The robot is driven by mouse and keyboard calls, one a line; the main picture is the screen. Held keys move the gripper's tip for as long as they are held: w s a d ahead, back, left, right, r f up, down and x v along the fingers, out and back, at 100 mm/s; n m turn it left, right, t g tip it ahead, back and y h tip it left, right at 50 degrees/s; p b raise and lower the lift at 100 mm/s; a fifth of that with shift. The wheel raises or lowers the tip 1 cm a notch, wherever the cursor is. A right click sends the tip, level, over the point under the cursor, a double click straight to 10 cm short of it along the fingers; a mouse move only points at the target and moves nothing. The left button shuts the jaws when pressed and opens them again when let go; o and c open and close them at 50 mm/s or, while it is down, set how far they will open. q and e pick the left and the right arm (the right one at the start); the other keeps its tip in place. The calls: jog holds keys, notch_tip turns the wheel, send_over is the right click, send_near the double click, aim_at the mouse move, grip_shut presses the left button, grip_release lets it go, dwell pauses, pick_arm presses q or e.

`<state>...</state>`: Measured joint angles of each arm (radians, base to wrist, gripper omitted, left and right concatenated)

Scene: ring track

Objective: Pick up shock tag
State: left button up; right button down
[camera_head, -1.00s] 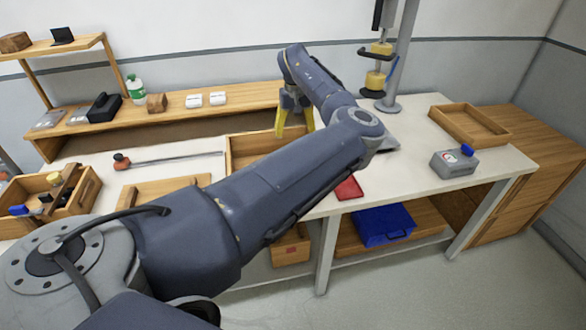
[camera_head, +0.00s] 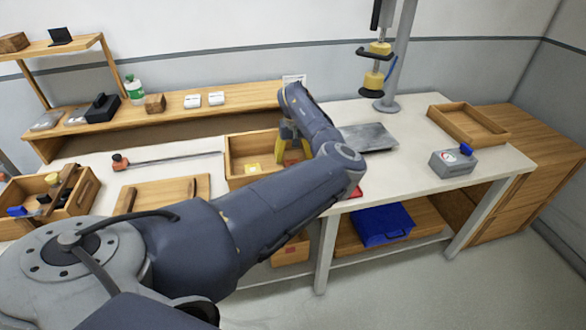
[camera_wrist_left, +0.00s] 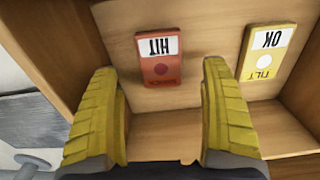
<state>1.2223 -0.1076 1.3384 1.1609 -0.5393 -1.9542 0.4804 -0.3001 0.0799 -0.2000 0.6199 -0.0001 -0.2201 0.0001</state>
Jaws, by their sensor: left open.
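A red tag marked HIT (camera_wrist_left: 158,58) lies flat in an open wooden tray (camera_head: 236,150). A yellow tag marked TILT and OK (camera_wrist_left: 268,52) lies to its right in the left wrist view, and also shows in the head view (camera_head: 253,168). My left gripper (camera_head: 293,148) points down at the tray. In the left wrist view its yellow fingers (camera_wrist_left: 160,72) are open and apart, with the red tag between and beyond them, nothing held. The right gripper is not in any view.
A grey plate (camera_head: 368,137) lies on the table right of my arm. A grey box with a blue cap (camera_head: 452,162) and an empty wooden tray (camera_head: 468,122) stand further right. A red item (camera_head: 355,192) at the front edge is partly hidden by my arm.

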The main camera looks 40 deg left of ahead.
pick_arm(q)
jog(key=shift+f, duration=2.4)
jog(key=c, duration=1.1)
